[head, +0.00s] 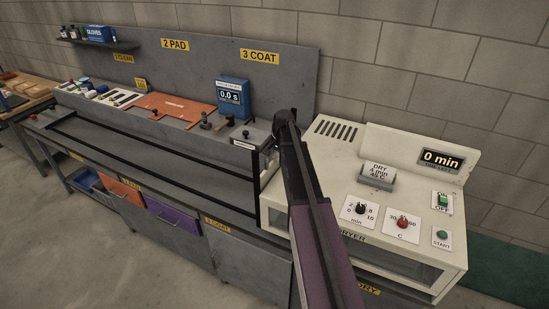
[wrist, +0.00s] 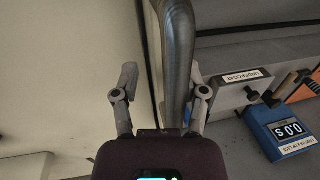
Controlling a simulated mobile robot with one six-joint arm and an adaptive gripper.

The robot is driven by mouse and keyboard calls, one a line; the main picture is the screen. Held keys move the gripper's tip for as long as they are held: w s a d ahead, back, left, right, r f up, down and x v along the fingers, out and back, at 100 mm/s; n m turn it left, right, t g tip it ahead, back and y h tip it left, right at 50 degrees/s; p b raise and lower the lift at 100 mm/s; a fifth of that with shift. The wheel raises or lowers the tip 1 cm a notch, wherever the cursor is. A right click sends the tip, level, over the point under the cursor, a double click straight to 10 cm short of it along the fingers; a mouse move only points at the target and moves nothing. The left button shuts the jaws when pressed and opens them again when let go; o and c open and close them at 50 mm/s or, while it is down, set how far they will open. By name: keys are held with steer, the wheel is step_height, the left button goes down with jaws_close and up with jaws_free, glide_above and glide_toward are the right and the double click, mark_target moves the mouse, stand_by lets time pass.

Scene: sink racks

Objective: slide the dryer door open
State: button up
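The dryer (head: 335,150) is a cream box at the right of the head view. Part of a glazed front (head: 385,262) shows below its control top, and my arm covers the front's left part. In the wrist view a grey metal bar (wrist: 178,50), which looks like a handle, stands beside a cream surface (wrist: 70,70). My gripper (wrist: 163,72) is open, with the bar between its two fingers. The bar is nearer the right finger, and a gap shows to the left finger. Whether either finger touches it cannot be told. My arm hides the gripper in the head view.
A grey bench (head: 150,160) with black rails stands left of the dryer. Dryer knobs (head: 361,209) and switches sit at the right.

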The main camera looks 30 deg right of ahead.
steer(key=shift+s+d+r+p, duration=0.7)
steer(key=shift+s+r+p, duration=0.25)
steer(key=shift+r+p, duration=5.05)
steer(key=s+a+f+n+b, duration=0.3)
steer(key=s+a+f+b, duration=0.3)
steer(key=a+f+b, duration=0.2)
steer(key=s+a+f+n+g+b, duration=0.1)
steer(key=s+a+f+n+b, duration=0.2)
steer(key=s+a+f+b, duration=0.4)
step_height(320, 180, down, 6)
steer(key=a+b, duration=0.2)
steer(key=b, duration=0.3)
steer(key=shift+a+r+h+b, duration=0.2)
steer(key=shift+h+b, duration=0.1)
steer(key=shift+b, duration=0.1)
